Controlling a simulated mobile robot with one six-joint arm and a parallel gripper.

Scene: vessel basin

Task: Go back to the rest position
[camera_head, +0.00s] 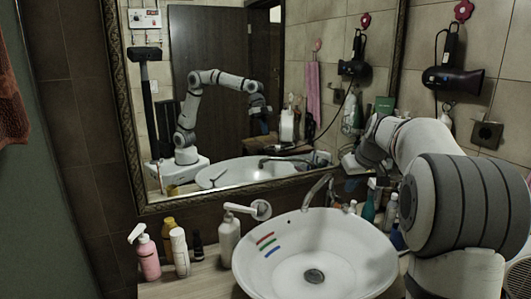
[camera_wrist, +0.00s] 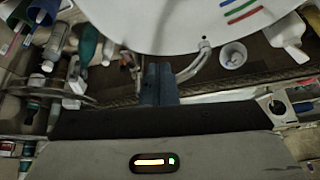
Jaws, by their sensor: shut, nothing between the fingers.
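My gripper (camera_wrist: 158,70) shows in the wrist view as two blue-grey fingers pressed together, with nothing between them. It hangs beside the outer rim of the white vessel basin (camera_wrist: 160,30), close to the faucet (camera_wrist: 193,65). In the head view my arm comes in from the right and reaches behind the basin (camera_head: 345,235) toward the mirror; the fingers themselves are hard to make out there. The basin has red, green and blue stripes on its inner left wall and a dark drain. No object is seen in it.
Left of the basin stand a pink pump bottle (camera_head: 149,258), a white bottle (camera_head: 180,252) and a white dispenser (camera_head: 229,240). Several bottles, including a teal one (camera_head: 369,206), crowd beneath my arm. A mirror (camera_head: 235,110) backs the counter; a hair dryer (camera_head: 455,80) hangs at right.

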